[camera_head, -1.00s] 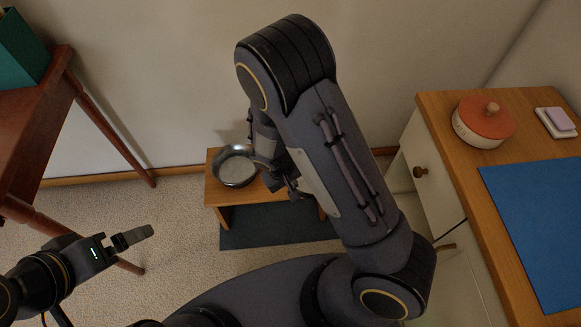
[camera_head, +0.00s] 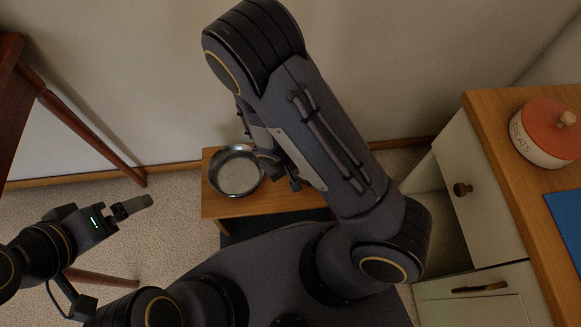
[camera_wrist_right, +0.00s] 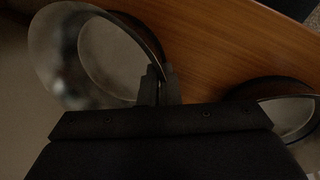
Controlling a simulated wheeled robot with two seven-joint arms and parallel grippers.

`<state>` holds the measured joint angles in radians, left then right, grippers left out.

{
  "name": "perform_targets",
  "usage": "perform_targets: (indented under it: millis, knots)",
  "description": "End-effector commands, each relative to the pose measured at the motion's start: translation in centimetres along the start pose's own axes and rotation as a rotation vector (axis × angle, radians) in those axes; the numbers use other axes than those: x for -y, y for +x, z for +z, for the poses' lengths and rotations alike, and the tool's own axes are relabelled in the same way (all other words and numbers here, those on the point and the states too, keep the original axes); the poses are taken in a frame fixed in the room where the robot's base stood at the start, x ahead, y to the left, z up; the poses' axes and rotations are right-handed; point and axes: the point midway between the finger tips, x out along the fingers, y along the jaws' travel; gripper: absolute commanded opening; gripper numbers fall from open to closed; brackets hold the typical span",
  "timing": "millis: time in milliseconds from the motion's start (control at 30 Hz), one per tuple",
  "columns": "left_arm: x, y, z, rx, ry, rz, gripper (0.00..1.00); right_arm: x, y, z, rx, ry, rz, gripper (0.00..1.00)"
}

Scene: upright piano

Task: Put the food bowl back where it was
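The food bowl (camera_head: 236,178) is a round metal bowl over the left end of a low wooden bench (camera_head: 290,200) by the wall. My right gripper (camera_head: 278,170) is at the bowl's right rim, partly hidden by my arm. In the right wrist view the right gripper's fingers (camera_wrist_right: 157,88) are closed together on the rim of the food bowl (camera_wrist_right: 105,55). A second bowl (camera_wrist_right: 292,118) shows partly at the right of that view, hidden in the head view. I cannot tell whether the food bowl touches the bench. My left gripper (camera_head: 132,206) is empty, seen side-on, at the left.
A wooden cabinet (camera_head: 490,150) with a treats jar (camera_head: 545,135) and a blue mat (camera_head: 568,215) stands at the right. A dark wooden table's leg (camera_head: 90,140) is at the left. A dark mat lies under the bench. Carpet between table and bench is clear.

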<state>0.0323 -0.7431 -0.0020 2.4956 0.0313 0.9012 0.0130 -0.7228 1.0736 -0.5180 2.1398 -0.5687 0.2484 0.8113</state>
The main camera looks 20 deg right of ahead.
Motion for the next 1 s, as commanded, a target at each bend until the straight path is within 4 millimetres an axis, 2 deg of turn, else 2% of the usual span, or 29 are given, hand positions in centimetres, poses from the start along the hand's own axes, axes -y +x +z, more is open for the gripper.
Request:
perform_targets:
  millis: [33,100,367,533,600,700,1000]
  knots:
    - [0.58,1.28,0.66,0.001,0.000,0.000,0.98,0.58,1.62,0.58,0.003,-0.003,0.003,0.00]
    - [0.78,1.72,0.90,0.001,0.000,0.000,0.98,0.87,2.26,1.06,0.002,-0.003,0.002,0.00]
    - [0.66,1.47,0.76,0.001,0.000,0.000,0.98,0.85,2.02,1.15,0.000,-0.001,0.001,0.00]
    - [0.90,1.97,1.01,0.001,0.000,0.000,0.98,1.00,2.54,1.15,0.000,0.000,0.000,0.00]
    - [0.81,1.79,0.93,0.001,0.000,0.000,0.98,0.95,2.34,1.15,0.001,0.000,0.000,0.12]
    - [0.81,1.79,0.92,0.001,0.000,0.000,0.98,0.95,2.35,1.15,0.001,0.000,0.000,0.25]
    - [0.73,1.62,0.84,0.001,0.000,0.000,0.98,0.90,2.16,1.15,0.001,-0.001,0.000,0.25]
